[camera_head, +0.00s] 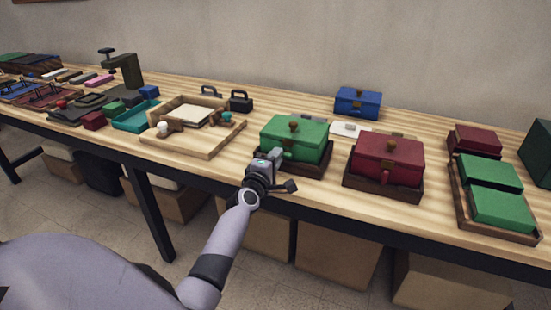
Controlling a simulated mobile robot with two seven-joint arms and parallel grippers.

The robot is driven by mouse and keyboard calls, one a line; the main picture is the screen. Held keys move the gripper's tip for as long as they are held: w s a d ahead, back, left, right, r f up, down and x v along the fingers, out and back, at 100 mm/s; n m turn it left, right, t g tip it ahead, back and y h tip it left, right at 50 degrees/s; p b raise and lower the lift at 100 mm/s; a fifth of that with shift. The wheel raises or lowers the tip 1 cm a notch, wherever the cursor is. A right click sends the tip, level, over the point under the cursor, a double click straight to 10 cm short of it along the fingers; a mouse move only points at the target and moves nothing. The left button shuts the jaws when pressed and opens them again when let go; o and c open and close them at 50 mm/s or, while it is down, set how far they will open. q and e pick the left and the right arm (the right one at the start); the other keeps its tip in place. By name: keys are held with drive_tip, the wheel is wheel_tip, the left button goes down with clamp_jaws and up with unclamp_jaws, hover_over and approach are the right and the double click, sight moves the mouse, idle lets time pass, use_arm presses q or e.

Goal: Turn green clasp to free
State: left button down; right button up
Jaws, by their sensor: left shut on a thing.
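A green box (300,136) with a brass knob on its lid sits in a dark tray near the front edge of the table. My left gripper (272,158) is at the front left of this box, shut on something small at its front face. The green clasp is hidden by the gripper, so I cannot tell which way it is turned. The lid looks closed. My right gripper is not in view.
A red box (386,158) in a dark tray stands to the right. A blue box (357,102) is behind. Green lids (489,173) lie in a tray (460,203) at far right. A wooden tray (196,142) stands left. Cartons are under the table.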

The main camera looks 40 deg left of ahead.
use_arm(q)
drive_tip(key=c, duration=1.1)
unclamp_jaws()
drive_tip(key=shift+s, duration=0.1)
drive_tip(key=p+v, duration=0.1)
drive_tip(key=v, duration=0.6)
drive_tip(key=s+d+f+m+g+h, duration=0.2)
drive_tip(key=s+d+f+m, duration=0.3)
drive_tip(key=s+d+m, duration=0.1)
drive_tip(key=s+d+f+m+g+h+p, duration=0.1)
drive_tip(key=s+d+f+m+g+h, duration=0.1)
drive_tip(key=s+d+f+m, duration=0.3)
drive_tip(key=s+d+f+m+g+h+p, duration=0.1)
drive_tip(key=s+d+f+m+g+h, duration=0.1)
drive_tip(key=s+d+f+m, duration=0.3)
drive_tip(key=shift+s+d+f+m+g+h, duration=0.15)
drive_tip(key=shift+s+d+m, duration=0.35)
drive_tip(key=shift+s+m, duration=0.9)
drive_tip(key=shift+s+d+f+m+g+h, duration=0.15)
drive_tip(key=shift+s+d+m, duration=0.3)
drive_tip(key=shift+s+m, duration=0.9)
drive_tip(key=shift+s+d+m+g, duration=0.2)
drive_tip(key=shift+s+d+m, duration=0.5)
drive_tip(key=shift+s, duration=1.15)
